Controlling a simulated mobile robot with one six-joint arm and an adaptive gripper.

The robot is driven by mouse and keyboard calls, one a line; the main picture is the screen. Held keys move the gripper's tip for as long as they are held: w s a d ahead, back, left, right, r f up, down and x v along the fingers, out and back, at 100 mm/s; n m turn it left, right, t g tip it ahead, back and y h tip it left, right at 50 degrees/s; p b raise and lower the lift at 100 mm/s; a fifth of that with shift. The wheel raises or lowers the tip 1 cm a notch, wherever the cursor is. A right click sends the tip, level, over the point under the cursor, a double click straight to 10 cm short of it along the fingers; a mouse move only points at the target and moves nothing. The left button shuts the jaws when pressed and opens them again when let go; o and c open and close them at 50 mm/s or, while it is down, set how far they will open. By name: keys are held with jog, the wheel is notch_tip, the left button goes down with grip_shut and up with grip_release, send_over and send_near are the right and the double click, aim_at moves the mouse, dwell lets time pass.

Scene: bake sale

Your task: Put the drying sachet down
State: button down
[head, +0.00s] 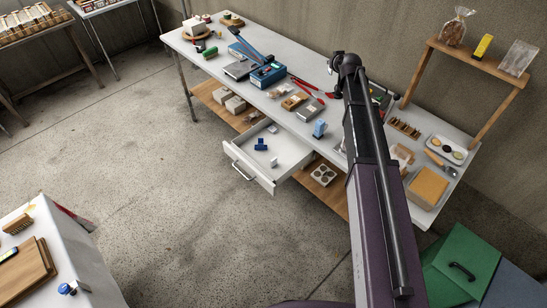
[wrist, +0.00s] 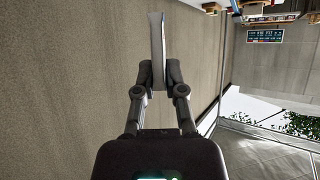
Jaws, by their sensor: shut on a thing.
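In the wrist view my gripper (wrist: 158,72) is shut on a thin, pale sachet (wrist: 157,38), seen nearly edge-on. It stands out beyond the fingertips, with a wall behind it. In the head view my arm reaches up from the bottom, and its far end (head: 336,61) is over the back of the long white table (head: 210,58). The sachet cannot be made out there. Its height above the table is hard to tell.
A blue device with a lever (head: 267,75) and several small packs crowd the tabletop. A wooden shelf (head: 483,61) stands at the back right.

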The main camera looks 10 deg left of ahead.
jog(key=s+a+f+n+g+y+b, duration=0.1)
jog(key=s+a+f+n+y+b, duration=0.1)
jog(key=s+a+f+b, duration=0.3)
jog(key=s+a+f+n+g+y+b, duration=0.1)
jog(key=s+a+f+b, duration=0.4)
jog(key=f+b, duration=0.7)
jog(key=s+a+f+n+g+y+b, duration=0.2)
jog(key=s+a+f+n+y+b, duration=0.1)
jog(key=f+b, duration=0.6)
jog(key=shift+s+a+f+n, duration=0.6)
jog(key=shift+s+a, duration=0.35)
jog(key=shift+a, duration=0.15)
jog(key=b, duration=0.6)
send_over(284, 157)
notch_tip(284, 157, down, 6)
jog(key=shift+w+f, duration=0.1)
jog(key=shift+w, duration=0.05)
jog(key=shift+f+b, duration=0.1)
jog(key=shift+b, duration=0.2)
jog(key=shift+f+b, duration=1.75)
jog(key=shift+f, duration=0.2)
jog(key=c, duration=0.7)
grip_release()
